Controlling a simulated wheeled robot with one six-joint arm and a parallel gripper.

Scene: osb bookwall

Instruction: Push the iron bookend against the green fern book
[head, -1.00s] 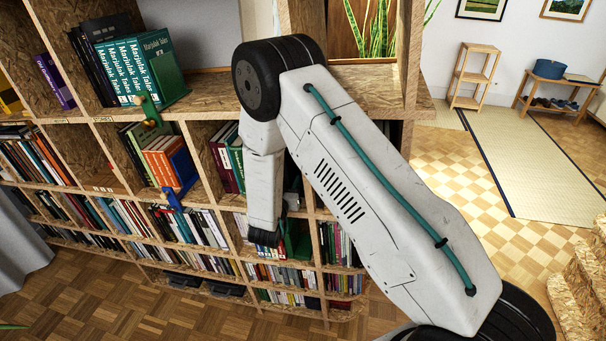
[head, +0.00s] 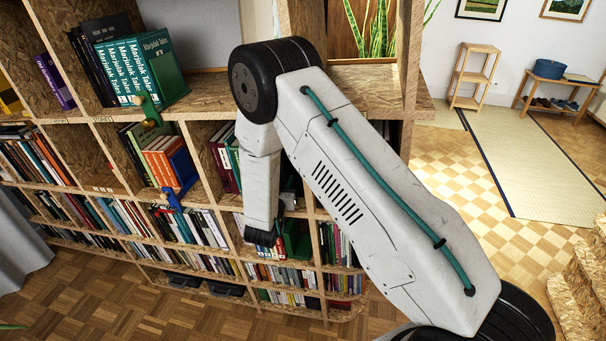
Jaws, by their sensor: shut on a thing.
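My arm crosses the middle of the head view, and its lower link hangs in front of the shelf wall. My gripper's fingers are hidden behind that link. I cannot make out the iron bookend; the arm covers much of the compartments there. Green-spined books (head: 233,152) stand just left of my arm in the middle row. A dark green thing (head: 297,240) shows just right of the link's lower end, one row below. I cannot tell which of these, if any, is the fern book.
Left of my arm, a green bookend (head: 168,80) stands beside the Marjolak Tales books (head: 133,70) on the top shelf. A blue bookend (head: 181,172) stands beside orange books (head: 161,160) below. The wooden shelf upright (head: 325,243) is close on the right.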

